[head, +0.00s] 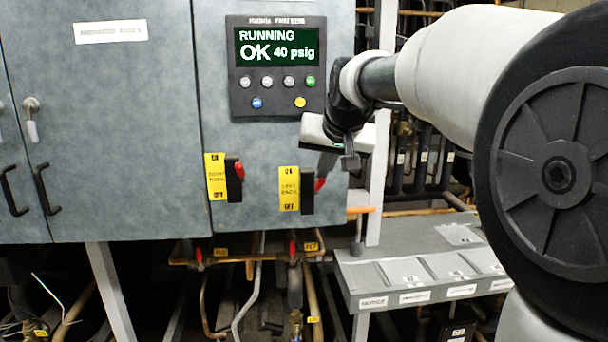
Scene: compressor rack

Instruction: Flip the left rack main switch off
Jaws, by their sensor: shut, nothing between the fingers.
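Two rack switches sit side by side on the grey cabinet front below the display panel. The left switch (234,182) is a black plate with a red handle (239,170) in its upper half, beside a yellow ON/OFF label (216,177). The right switch (307,190) has a red handle (320,184) near its middle and its own yellow label (289,189).
The display panel (277,66) reads RUNNING, OK, 40 psig, with several buttons below. Cabinet doors with black handles (46,189) are at left. A grey shelf (425,262) with labelled bins is at lower right. Pipes run below the cabinet. Space before the left switch is clear.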

